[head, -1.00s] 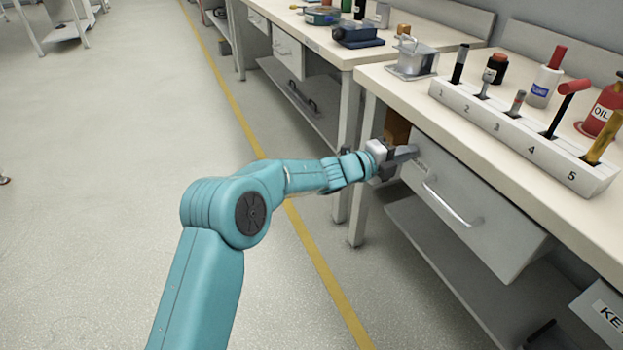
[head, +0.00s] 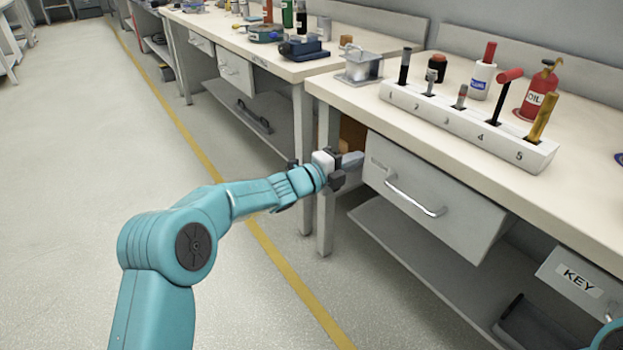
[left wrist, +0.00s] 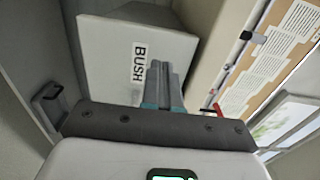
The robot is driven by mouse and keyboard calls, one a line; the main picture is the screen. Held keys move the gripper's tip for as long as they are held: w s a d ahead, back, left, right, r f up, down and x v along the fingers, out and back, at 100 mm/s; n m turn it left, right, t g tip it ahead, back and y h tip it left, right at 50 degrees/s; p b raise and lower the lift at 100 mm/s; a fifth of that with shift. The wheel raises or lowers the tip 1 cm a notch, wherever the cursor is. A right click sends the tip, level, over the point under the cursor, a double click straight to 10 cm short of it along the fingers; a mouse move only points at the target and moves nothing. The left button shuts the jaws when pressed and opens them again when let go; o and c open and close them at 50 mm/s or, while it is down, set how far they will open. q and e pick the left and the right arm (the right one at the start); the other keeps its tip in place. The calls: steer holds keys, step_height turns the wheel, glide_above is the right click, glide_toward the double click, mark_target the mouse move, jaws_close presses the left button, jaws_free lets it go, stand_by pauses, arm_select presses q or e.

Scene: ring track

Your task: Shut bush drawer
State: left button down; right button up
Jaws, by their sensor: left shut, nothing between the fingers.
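The grey drawer (head: 450,205) with a silver bar handle (head: 415,196) hangs under the near bench's top. In the left wrist view a pale drawer front (left wrist: 105,60) bears the label BUSH (left wrist: 138,62), turned on its side. My left gripper (head: 360,160) is shut and empty at the left end of the drawer front. Its fingers (left wrist: 163,75) point at that front beside the label. I cannot tell whether they touch it, or how far the drawer stands out. My right gripper is out of view.
The near bench (head: 345,95) carries a tool rack (head: 470,125), bottles and a metal box (head: 360,68). A KEY-labelled front (head: 580,280) is at lower right. A bench leg (head: 327,180) stands close behind my left gripper. The floor (head: 80,200) at left is clear.

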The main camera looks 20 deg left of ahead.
arm_select(q)
steer(key=p+v, duration=0.1)
steer(key=v, duration=0.8)
steer(key=s+d+f+n+g+y, duration=0.15)
steer(key=s+f+n, duration=0.45)
steer(key=f, duration=0.7)
steer(key=s+d+f+n+g+y, duration=0.1)
steer(key=s+f+n+g+y, duration=0.35)
steer(key=f, duration=0.75)
steer(key=s+f+n+g, duration=0.2)
steer(key=s+f+n, duration=0.3)
steer(key=s, duration=0.4)
steer(key=s+f+n+g+y, duration=0.1)
steer(key=s+f+n+g, duration=0.15)
steer(key=s+n, duration=0.5)
steer(key=s+f+n+g, duration=0.3)
steer(key=s+f+n, duration=0.1)
steer(key=s, duration=0.6)
step_height(320, 180, up, 32)
steer(key=d+p, duration=0.1)
steer(key=p, duration=3.1)
steer(key=shift+s+f+n, duration=0.2)
steer(key=shift+s+n, duration=0.1)
steer(key=shift+s, duration=0.15)
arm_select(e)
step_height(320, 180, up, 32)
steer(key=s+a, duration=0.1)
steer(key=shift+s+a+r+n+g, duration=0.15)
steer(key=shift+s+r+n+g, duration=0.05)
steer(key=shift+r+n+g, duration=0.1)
